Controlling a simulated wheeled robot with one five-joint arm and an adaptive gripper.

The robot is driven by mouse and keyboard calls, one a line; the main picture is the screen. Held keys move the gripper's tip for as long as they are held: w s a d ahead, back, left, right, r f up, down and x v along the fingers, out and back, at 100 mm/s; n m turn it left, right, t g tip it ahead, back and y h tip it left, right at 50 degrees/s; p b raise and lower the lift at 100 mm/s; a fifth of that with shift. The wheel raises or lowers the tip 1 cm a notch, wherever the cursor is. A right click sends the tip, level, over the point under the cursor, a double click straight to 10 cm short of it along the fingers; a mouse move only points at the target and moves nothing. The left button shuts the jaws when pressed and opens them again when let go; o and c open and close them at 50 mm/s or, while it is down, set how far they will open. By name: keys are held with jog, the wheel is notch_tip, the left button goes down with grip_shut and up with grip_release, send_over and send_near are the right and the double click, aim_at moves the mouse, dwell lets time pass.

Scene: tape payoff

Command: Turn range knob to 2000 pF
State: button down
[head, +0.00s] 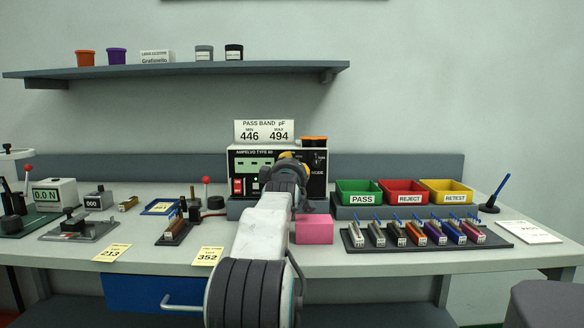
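The meter (250,151), a black-fronted box with a green display and a red switch (238,186), stands at the back middle of the bench. My arm reaches up to its front, and my gripper (291,168) is in front of the right half of its panel. The range knob cannot be made out; that part of the panel is largely covered by my gripper. My fingertips face away, so I cannot see whether they are open, shut or touching anything. A sign (264,131) on top of the meter reads pass band 446 to 494 pF.
A pink block (314,230) sits just right of my arm. Green (357,198), red (402,199) and yellow (446,198) bins stand right of the meter, behind a rack (492,240) of several parts. Small instruments and yellow tags (207,256) lie left.

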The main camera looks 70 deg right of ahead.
jog(key=shift+w+f, duration=0.1)
jog(key=shift+f, duration=0.05)
dwell(0.3)
jog(key=c, duration=0.9)
grip_release()
jog(key=shift+v, duration=5.95)
jog(key=shift+c, duration=0.2)
